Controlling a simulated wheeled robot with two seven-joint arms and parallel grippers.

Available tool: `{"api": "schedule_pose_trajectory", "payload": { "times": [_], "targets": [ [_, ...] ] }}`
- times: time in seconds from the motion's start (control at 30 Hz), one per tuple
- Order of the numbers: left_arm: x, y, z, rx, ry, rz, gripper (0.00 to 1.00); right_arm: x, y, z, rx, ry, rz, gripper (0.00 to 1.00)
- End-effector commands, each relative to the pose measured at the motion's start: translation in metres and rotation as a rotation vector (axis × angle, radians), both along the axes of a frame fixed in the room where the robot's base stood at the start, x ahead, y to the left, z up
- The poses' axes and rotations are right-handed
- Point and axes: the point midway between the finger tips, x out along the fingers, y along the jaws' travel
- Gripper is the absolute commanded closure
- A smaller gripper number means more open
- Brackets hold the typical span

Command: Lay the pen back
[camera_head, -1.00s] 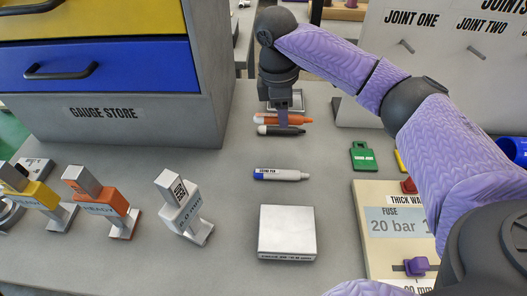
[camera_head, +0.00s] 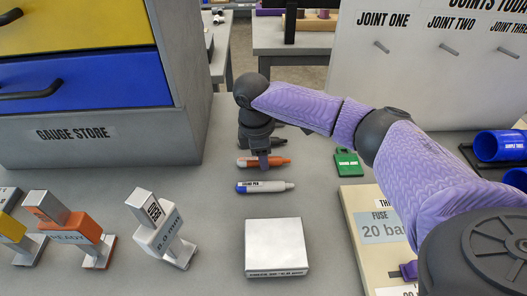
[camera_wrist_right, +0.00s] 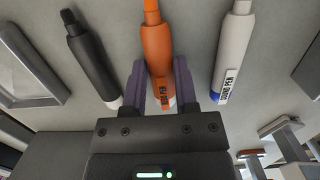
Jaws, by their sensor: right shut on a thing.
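In the right wrist view the orange pen (camera_wrist_right: 157,45) lies between the fingertips (camera_wrist_right: 161,88). A white pen with a blue end (camera_head: 268,187) lies on the bench just in front of it, roughly parallel. A black pen (camera_head: 278,142) lies behind it, partly hidden by my wrist. I cannot tell whether the orange pen touches the bench. My left gripper is not in view.
A square silver block (camera_head: 276,246) sits in front of the pens. Several upright gauges, including a white one (camera_head: 166,235), stand at left. The gauge store cabinet (camera_head: 95,128) stands back left.

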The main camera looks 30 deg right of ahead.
Motion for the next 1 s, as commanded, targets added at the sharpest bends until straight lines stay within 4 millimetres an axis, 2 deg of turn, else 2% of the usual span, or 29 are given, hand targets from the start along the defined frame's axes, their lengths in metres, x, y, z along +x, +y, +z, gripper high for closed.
{"api": "schedule_pose_trajectory", "payload": {
  "times": [0.07,0.1,0.23,0.27,0.5,0.57,0.63,0.67,0.7,0.8,0.9,1.0],
  "targets": [
    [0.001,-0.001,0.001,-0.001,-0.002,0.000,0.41,0.000,0.000,-0.002,0.000,0.001,0.000,1.00],
    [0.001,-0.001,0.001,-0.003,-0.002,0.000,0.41,0.000,0.000,-0.003,-0.001,0.001,0.000,0.59],
    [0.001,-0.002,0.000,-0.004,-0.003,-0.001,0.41,0.000,0.000,-0.002,-0.001,0.001,0.000,0.32],
    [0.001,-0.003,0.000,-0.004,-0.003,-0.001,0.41,0.000,0.000,-0.002,-0.001,0.001,0.000,0.28],
    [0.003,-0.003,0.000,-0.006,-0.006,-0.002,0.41,0.000,0.000,-0.003,0.000,0.000,0.000,0.28],
    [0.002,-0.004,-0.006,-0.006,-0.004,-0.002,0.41,0.000,0.000,-0.005,0.000,0.000,0.000,0.28],
    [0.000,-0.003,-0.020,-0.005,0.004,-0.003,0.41,0.001,-0.001,-0.011,-0.001,0.001,0.001,0.28],
    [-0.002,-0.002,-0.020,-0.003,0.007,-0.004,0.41,0.001,0.000,-0.006,0.000,-0.001,0.001,0.28],
    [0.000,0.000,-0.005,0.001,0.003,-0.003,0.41,0.002,0.002,0.015,0.001,-0.004,0.000,0.28],
    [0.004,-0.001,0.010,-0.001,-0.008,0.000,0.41,0.006,0.003,0.044,0.002,-0.004,-0.002,0.28],
    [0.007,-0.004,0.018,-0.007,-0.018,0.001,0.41,0.010,0.004,0.062,0.003,-0.003,0.000,0.28],
    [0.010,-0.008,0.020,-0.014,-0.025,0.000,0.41,0.011,0.005,0.071,0.001,-0.001,0.000,0.28]
  ]
}}
